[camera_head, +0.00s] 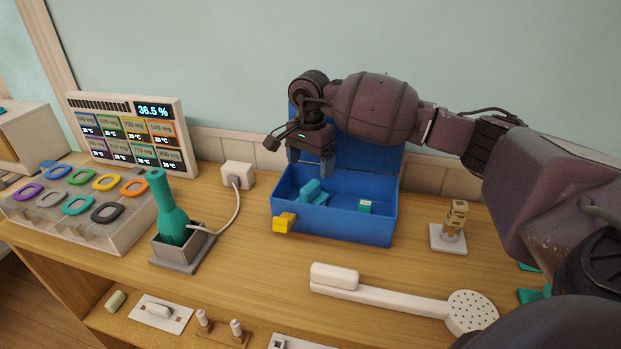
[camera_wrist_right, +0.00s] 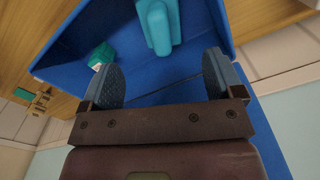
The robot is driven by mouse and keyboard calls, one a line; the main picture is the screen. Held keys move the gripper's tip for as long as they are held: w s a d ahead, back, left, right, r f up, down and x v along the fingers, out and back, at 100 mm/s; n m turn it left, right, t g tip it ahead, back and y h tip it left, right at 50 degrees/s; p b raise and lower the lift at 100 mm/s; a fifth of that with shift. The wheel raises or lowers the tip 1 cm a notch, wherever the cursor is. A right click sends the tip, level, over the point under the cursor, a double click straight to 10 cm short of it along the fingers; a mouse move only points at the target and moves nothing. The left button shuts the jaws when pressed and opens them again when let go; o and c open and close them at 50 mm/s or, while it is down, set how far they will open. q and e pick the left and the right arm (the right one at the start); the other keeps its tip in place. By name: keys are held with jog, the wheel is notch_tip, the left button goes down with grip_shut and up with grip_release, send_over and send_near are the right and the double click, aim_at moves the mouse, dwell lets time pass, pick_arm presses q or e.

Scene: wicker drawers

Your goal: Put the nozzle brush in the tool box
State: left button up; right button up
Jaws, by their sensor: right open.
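The blue tool box (camera_head: 345,231) stands open on the wooden counter, its lid raised at the back. A teal piece with a block-like end (camera_head: 312,190) lies inside on the left; it may be the nozzle brush, but I cannot be sure. It also shows in the right wrist view (camera_wrist_right: 158,25). My right gripper (camera_head: 311,163) is open and empty, pointing down over the back left of the box. In the wrist view, the teal piece lies beyond the gap between the fingers (camera_wrist_right: 162,78), apart from them. My left gripper is not in view.
A small teal and white block (camera_head: 365,206) lies in the box's right side. A white perforated-head tool (camera_head: 385,296) lies in front. A wooden stamp-like piece (camera_head: 455,221) stands at right.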

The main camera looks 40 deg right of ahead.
notch_tip(320, 180, up, 3)
jog(key=shift+f, duration=0.2)
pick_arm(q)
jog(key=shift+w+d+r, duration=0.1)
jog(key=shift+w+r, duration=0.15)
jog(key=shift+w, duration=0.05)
